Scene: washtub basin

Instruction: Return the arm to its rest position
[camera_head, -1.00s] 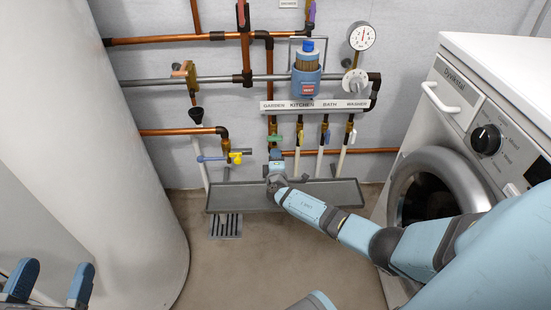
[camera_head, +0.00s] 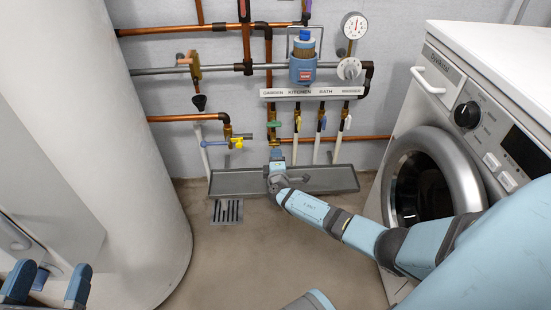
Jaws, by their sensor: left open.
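My right arm (camera_head: 320,212) reaches in from the lower right. Its gripper (camera_head: 277,154) points away from me, over the grey tray (camera_head: 335,181) and below the green-handled garden valve (camera_head: 275,124). I see the gripper from behind, so its fingers are mostly hidden and I cannot tell whether they are open or shut. My left gripper (camera_head: 49,275) is at the lower left corner, with its two blue fingers apart and nothing between them. It is well away from the pipes.
A large white tank (camera_head: 145,190) fills the left side. A washing machine (camera_head: 400,120) stands at right, beside my right arm. Copper pipes, valves, a blue filter (camera_head: 303,70) and a gauge (camera_head: 354,26) line the back wall. Bare floor (camera_head: 245,265) lies in front of the tray.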

